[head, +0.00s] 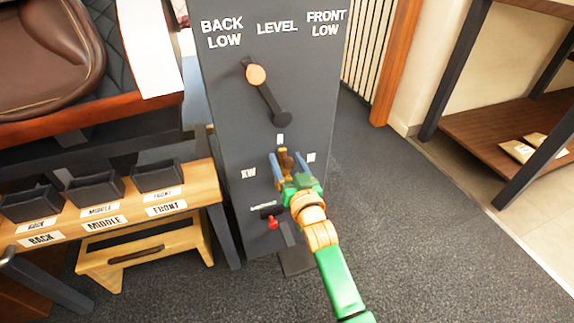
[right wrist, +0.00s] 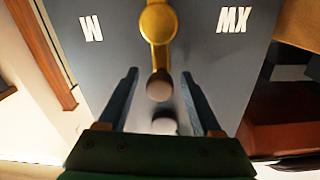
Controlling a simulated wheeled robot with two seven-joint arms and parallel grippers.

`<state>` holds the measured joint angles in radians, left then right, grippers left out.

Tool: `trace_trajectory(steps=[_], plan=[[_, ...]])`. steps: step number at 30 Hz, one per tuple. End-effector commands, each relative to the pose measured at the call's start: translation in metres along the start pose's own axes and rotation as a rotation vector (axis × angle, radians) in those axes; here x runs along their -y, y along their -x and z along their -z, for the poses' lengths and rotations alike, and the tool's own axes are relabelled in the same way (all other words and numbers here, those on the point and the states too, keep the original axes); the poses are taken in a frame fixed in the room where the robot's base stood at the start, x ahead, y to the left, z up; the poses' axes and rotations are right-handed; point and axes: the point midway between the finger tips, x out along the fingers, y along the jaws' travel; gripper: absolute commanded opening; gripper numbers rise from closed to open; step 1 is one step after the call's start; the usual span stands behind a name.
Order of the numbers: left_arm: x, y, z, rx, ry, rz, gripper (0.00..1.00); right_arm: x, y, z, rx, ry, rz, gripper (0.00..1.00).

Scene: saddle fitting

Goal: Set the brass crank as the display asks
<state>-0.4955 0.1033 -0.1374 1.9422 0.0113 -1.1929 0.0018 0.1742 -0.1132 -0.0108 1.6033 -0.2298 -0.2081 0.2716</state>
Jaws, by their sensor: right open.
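The brass crank (head: 284,157) is on the lower front of a grey post, partly hidden by my right gripper in the head view. In the right wrist view, its round brass hub (right wrist: 158,22) is at the top and its arm runs down to a brown knob (right wrist: 160,86). My right gripper (head: 279,160) is open, its two blue fingers on either side of the knob with gaps showing. The display's dark pointer (head: 268,95), with an orange disc, leans up and left, between BACK LOW (head: 222,33) and LEVEL (head: 277,28). My left gripper is not in view.
Marks W (right wrist: 91,28) and an upside-down XW (right wrist: 232,20) flank the crank in the wrist view. A red switch (head: 272,222) sits lower on the post. Left are a bench (head: 205,190) with labelled bins and a brown saddle (head: 45,50). Carpet right of the post is clear.

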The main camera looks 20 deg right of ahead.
Motion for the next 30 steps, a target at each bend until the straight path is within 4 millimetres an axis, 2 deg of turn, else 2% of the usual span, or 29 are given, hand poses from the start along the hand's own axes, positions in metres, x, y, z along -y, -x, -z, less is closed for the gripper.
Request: trace_trajectory(steps=[7, 8, 12, 15, 30], plan=[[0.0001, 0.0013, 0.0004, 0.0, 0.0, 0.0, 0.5, -0.0001, -0.0013, 0.0001, 0.001, 0.0, 0.0, 0.66], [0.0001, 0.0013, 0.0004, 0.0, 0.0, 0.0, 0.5, -0.0001, -0.0013, 0.0001, 0.001, 0.0, 0.0, 0.61], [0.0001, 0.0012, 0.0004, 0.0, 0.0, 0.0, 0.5, -0.0001, -0.0012, 0.0, 0.001, 0.0, 0.0, 0.23], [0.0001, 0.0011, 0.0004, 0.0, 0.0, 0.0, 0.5, -0.0001, -0.0011, -0.0001, 0.001, 0.001, 0.0, 0.0], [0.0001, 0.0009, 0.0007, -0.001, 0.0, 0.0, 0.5, -0.0001, -0.001, -0.0006, 0.002, 0.001, 0.0, 0.0]])
